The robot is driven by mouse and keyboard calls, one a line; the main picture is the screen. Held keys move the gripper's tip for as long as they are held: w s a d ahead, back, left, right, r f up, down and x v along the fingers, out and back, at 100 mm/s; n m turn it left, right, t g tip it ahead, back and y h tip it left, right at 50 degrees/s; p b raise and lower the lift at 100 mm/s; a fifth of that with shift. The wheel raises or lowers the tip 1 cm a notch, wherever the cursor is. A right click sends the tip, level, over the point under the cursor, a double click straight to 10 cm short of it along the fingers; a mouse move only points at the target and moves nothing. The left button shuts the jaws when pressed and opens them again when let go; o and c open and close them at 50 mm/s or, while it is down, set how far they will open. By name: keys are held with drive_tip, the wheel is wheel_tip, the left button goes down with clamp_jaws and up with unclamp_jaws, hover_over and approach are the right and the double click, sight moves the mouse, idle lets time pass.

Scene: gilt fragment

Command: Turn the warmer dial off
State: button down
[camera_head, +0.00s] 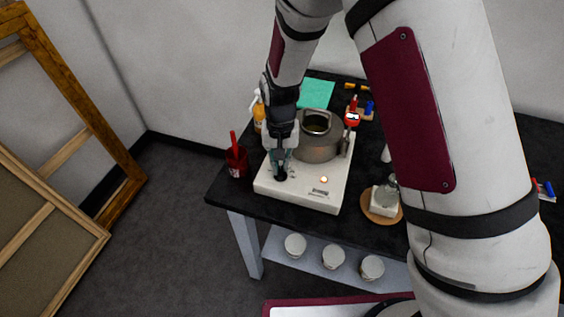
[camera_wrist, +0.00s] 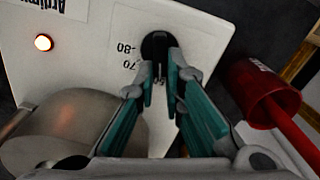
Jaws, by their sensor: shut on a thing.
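The warmer (camera_head: 317,196) is a white box with a metal pot (camera_head: 318,150) on top, on a black table. Its black dial (camera_head: 281,175) is at the front left of the panel; it also shows in the wrist view (camera_wrist: 156,43), near the printed numbers 70 and 80. A small orange indicator light (camera_head: 323,180) glows on the panel, and also in the wrist view (camera_wrist: 43,42). My gripper (camera_head: 281,164) points down at the dial with its green-padded fingers (camera_wrist: 164,78) shut on the dial's grip. The dial's pointer mark is too small to read.
A red cup (camera_head: 236,163) with a red handle stands close left of the warmer. An orange bottle (camera_head: 259,115) stands behind my gripper. Several white-lidded jars (camera_head: 333,256) sit on the lower shelf.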

drive_tip(key=n, duration=0.3)
drive_tip(key=n+b, duration=0.1)
drive_tip(key=n, duration=0.1)
drive_tip(key=shift+a+n, duration=0.3)
drive_tip(key=shift+a, duration=0.05)
drive_tip(key=n, duration=0.2)
drive_tip(key=n+b, duration=0.1)
drive_tip(key=n, duration=0.2)
drive_tip(key=shift+s+a+n, duration=0.3)
drive_tip(key=shift+a+n, duration=0.05)
drive_tip(key=shift+n, duration=0.05)
drive_tip(key=c, duration=1.7)
unclamp_jaws()
wheel_tip(320, 180, up, 12)
